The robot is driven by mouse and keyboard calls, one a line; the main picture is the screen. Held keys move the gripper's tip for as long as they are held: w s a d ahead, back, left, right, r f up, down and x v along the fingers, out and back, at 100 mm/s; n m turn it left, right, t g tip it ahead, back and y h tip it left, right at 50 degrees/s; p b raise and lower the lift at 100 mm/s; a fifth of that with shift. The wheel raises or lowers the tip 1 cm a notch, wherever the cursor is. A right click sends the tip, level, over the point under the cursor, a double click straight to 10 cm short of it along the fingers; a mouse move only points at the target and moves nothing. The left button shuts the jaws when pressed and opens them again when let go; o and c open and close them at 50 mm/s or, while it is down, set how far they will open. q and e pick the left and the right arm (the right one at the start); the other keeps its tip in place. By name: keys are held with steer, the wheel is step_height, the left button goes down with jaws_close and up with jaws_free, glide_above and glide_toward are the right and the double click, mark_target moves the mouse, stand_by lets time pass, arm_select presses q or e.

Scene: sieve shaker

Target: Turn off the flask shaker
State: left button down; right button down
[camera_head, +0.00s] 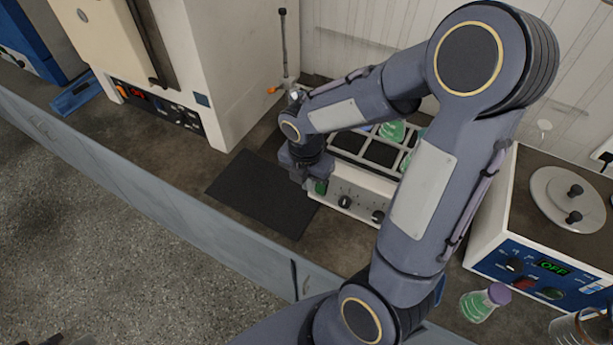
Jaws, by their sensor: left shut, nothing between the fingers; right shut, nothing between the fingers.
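The flask shaker (361,189) stands on the bench in the middle of the head view. It has a pale front panel with dark knobs and a green switch (320,187) at its left end. Flasks with green liquid (392,130) sit in its rack. My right gripper (299,178) is shut and empty, pointing down right beside the green switch at the panel's left end. I cannot tell whether it touches the switch. My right arm hides part of the rack and panel. Only a dark bit of my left gripper (68,339) shows at the bottom left edge, shut and empty, away from the bench.
A black mat (262,193) lies left of the shaker. A large beige oven-like device (202,60) stands behind it on the left. A blue-fronted device (540,265) with an OFF display stands on the right, with a purple-capped green flask (478,304) before it.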

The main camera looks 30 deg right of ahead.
steer(key=shift+s+a+r, duration=0.15)
steer(key=shift+a+r, duration=0.05)
steer(key=shift+r, duration=0.4)
steer(key=shift+s+a+r, duration=0.15)
steer(key=shift+a+r, duration=0.05)
steer(key=shift+r, duration=0.45)
steer(key=shift+s+a+r, duration=0.15)
steer(key=shift+a+r, duration=0.05)
steer(key=shift+r, duration=0.4)
steer(key=s+a+r+m+t+y, duration=0.2)
steer(key=s+r+m, duration=0.2)
steer(key=m, duration=0.8)
steer(key=s+a+r+m+t+y, duration=0.2)
steer(key=s+m, duration=0.6)
steer(key=m, duration=0.5)
steer(key=shift+a+r+t+y, duration=0.3)
steer(key=shift+a+r+t, duration=0.3)
steer(key=shift+r, duration=0.4)
steer(key=shift+s, duration=0.1)
